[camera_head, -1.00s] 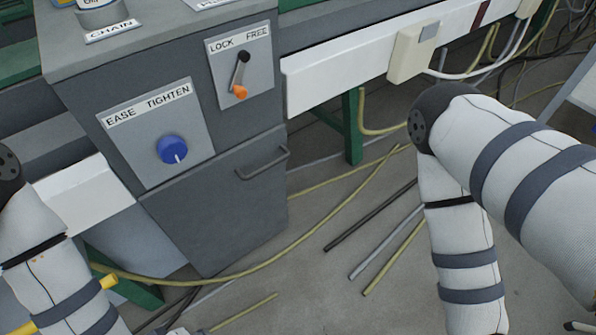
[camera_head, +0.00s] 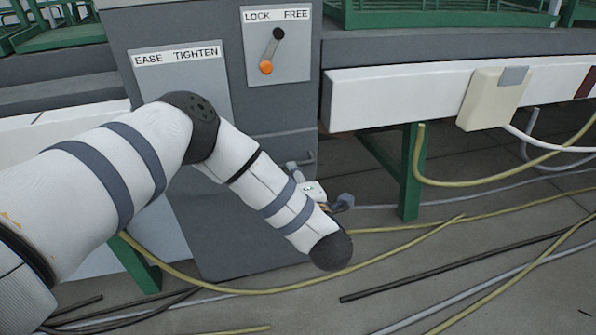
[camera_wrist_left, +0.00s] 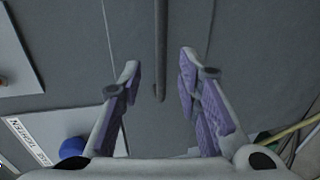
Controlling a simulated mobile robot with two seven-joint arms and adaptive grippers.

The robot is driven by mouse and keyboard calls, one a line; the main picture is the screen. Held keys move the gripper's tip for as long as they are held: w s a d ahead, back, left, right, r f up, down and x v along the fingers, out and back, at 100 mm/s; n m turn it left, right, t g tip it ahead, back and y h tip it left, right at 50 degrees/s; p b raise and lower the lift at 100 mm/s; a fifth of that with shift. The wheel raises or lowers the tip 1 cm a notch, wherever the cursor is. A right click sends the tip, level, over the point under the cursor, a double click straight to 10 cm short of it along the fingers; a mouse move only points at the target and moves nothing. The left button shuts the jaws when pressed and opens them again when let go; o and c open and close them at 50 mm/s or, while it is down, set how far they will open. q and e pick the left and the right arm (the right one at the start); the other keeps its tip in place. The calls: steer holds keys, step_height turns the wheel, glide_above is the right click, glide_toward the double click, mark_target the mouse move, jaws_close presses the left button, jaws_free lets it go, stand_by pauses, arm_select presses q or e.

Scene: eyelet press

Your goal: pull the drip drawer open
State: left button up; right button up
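The drip drawer (camera_head: 215,235) is the dark grey front low on the grey cabinet. It looks closed, and my left arm covers much of it. Its bar handle (camera_head: 308,158) shows only partly behind my left gripper (camera_head: 318,184). In the left wrist view the handle (camera_wrist_left: 160,45) runs down the middle, between the two purple-padded fingers of the left gripper (camera_wrist_left: 159,62). The fingers are open, with a gap on each side of the bar. My right gripper is not in view.
The lock/free lever (camera_head: 271,52) and the ease/tighten panel (camera_head: 180,75) are above the drawer. A green leg (camera_head: 411,172) and white rail (camera_head: 400,98) stand to the right. Cables and rods (camera_head: 450,265) lie on the floor.

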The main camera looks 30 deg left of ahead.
arm_select(q)
steer(key=b+x, duration=0.1)
steer(key=x, duration=0.6)
steer(key=shift+d, duration=0.1)
steer(key=shift+c, duration=0.6)
jaws_close()
